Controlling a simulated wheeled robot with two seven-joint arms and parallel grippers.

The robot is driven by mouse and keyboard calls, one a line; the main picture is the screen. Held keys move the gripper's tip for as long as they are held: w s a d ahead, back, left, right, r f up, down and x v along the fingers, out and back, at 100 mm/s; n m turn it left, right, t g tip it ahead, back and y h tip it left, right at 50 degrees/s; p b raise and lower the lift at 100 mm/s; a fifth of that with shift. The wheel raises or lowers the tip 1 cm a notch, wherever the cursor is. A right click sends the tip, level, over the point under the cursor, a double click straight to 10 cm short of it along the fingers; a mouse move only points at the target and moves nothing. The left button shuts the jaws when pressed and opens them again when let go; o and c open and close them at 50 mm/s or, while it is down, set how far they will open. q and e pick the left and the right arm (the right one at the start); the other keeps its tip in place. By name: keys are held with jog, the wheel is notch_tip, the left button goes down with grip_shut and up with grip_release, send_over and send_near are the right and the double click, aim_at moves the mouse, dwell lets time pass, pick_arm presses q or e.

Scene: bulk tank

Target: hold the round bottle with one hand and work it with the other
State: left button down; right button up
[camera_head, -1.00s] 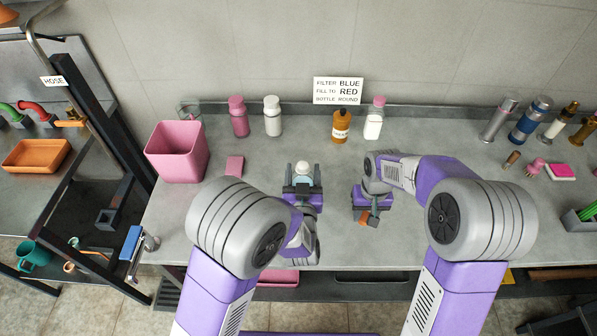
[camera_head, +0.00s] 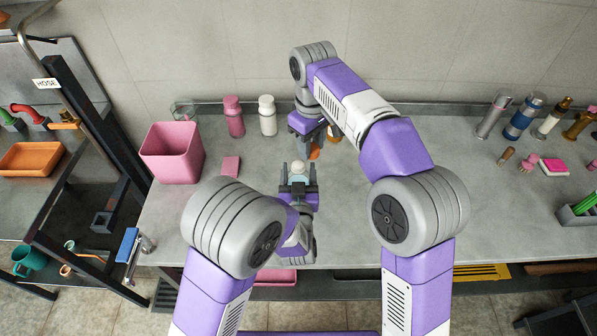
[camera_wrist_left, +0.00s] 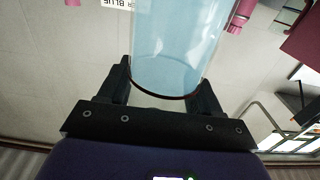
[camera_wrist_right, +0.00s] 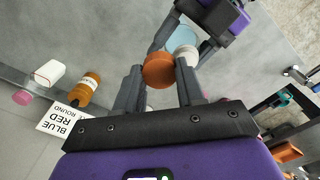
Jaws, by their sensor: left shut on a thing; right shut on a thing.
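The round bottle (camera_head: 298,178) is light blue and clear, with a pale white top (camera_head: 298,167). My left gripper (camera_head: 298,190) is shut around it and holds it above the counter; the bottle fills the space between the fingers in the left wrist view (camera_wrist_left: 178,45). My right gripper (camera_head: 308,133) is shut on an orange round piece (camera_wrist_right: 158,70), which also shows in the head view (camera_head: 315,153). This piece is just behind the bottle's top in the head view. The right wrist view shows the white top (camera_wrist_right: 187,54) close beyond it; contact cannot be told.
A pink bin (camera_head: 172,155) and pink block (camera_head: 230,166) are at left. Pink (camera_head: 234,118) and white (camera_head: 267,116) bottles stand at the back. A brown bottle (camera_wrist_right: 84,90), white bottle (camera_wrist_right: 49,73) and sign (camera_wrist_right: 62,118) are behind my right arm.

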aim_at(298, 167)
jog(key=shift+n, duration=0.9)
jog(key=a+r, duration=0.1)
jog(key=s+a+r, duration=0.1)
jog(key=r, duration=0.1)
jog(key=a+r, duration=0.1)
jog(key=shift+s+r, duration=0.15)
jog(key=shift+s, duration=0.15)
jog(key=shift+f, duration=2.05)
jog(key=shift+f, duration=0.85)
jog(key=shift+f, duration=0.55)
